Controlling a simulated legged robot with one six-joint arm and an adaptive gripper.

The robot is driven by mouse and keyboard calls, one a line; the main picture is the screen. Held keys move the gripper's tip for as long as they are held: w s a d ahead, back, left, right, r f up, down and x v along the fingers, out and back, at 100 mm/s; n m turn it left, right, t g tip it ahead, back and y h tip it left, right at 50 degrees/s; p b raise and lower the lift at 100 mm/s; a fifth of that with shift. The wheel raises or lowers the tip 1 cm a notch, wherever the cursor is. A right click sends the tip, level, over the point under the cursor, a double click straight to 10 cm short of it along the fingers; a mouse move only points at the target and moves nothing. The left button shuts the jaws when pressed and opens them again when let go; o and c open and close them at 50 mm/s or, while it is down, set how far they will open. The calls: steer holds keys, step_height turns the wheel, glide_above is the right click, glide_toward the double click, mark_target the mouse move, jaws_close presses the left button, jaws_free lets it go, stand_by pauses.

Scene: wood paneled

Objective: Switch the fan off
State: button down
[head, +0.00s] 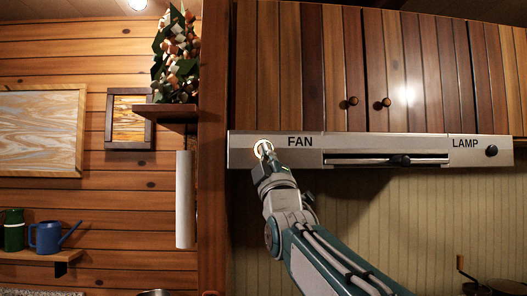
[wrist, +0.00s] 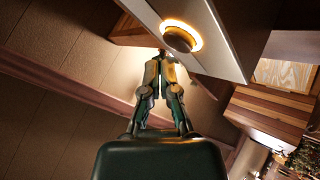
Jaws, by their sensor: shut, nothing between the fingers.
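The fan control is a round knob with a glowing ring, left of the word FAN on the pale hood panel (head: 350,145). In the head view the knob (head: 263,147) is partly covered by my gripper (head: 262,160), which is in front of it or just below it. In the wrist view the whole knob (wrist: 181,38) shows, dark with a bright orange ring around it. My gripper (wrist: 162,56) is shut and empty, its fingertips close below the knob. I cannot tell whether they touch it.
Wooden cabinets (head: 400,70) are above. A wooden post (head: 213,150) and a paper roll (head: 185,198) stand to the left. The wall below the hood is open.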

steer(key=shift+w, duration=0.15)
stand_by(0.3)
steer(key=shift+w, duration=0.25)
steer(key=shift+w, duration=0.45)
stand_by(0.7)
steer(key=shift+s+r, duration=0.1)
steer(key=shift+s+d, duration=0.1)
steer(key=shift+s, duration=0.7)
steer(key=shift+s, duration=0.1)
steer(key=s, duration=0.6)
stand_by(0.4)
